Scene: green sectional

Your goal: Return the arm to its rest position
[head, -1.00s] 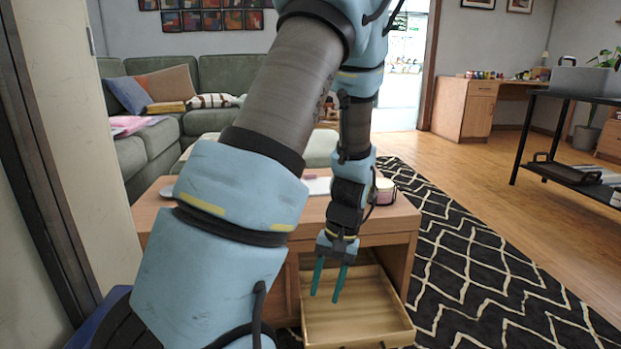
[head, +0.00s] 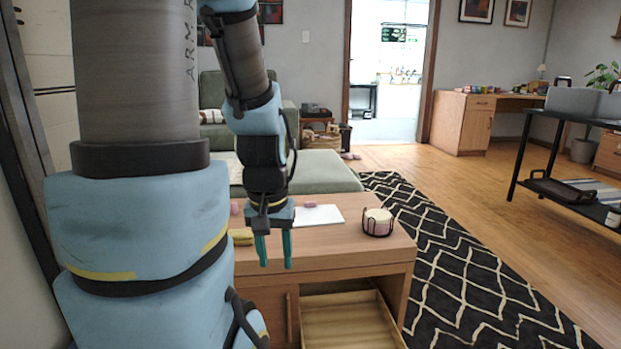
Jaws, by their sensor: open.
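My gripper (head: 273,249) points down with its two teal fingers apart and nothing between them. It hangs in front of the wooden table (head: 330,258), with its fingertips overlapping the near part of the tabletop in the head view. My blue and grey arm (head: 150,215) fills the left of the picture and bends over toward the table. It hides the left part of the table and much of the sofa.
The table's drawer (head: 350,322) stands open and looks empty. On the tabletop are a candle in a dark holder (head: 377,222), a white sheet-like item (head: 318,215) and a yellow item (head: 241,237). A green sofa (head: 310,172) is behind. Open floor (head: 440,165) lies right.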

